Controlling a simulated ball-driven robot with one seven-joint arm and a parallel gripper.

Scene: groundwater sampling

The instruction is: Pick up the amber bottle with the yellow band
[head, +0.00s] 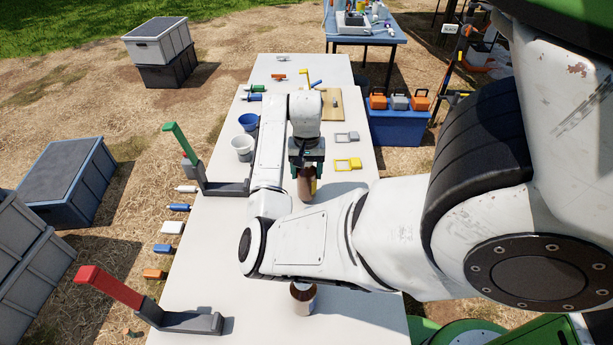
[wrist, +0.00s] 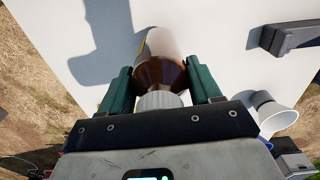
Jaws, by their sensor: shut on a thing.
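My gripper (head: 307,165) points down over the white table, its dark green fingers shut around the upper part of an amber bottle (head: 304,185). A yellow patch shows at the bottle's right side. In the wrist view the bottle (wrist: 160,73) sits between the fingers (wrist: 160,88), with a ribbed white cap, brown shoulder and pale label; a thin yellow strip shows at its left edge. I cannot tell whether its base touches the table. Another amber bottle (head: 303,292) stands nearer, partly hidden by my arm.
The white table (head: 350,220) holds a green-armed stand (head: 225,188), a red-armed stand (head: 190,322), a blue cup (head: 249,122), a white cup (head: 242,147) and a yellow-and-grey piece (head: 348,164). A wooden board (head: 331,105) lies behind.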

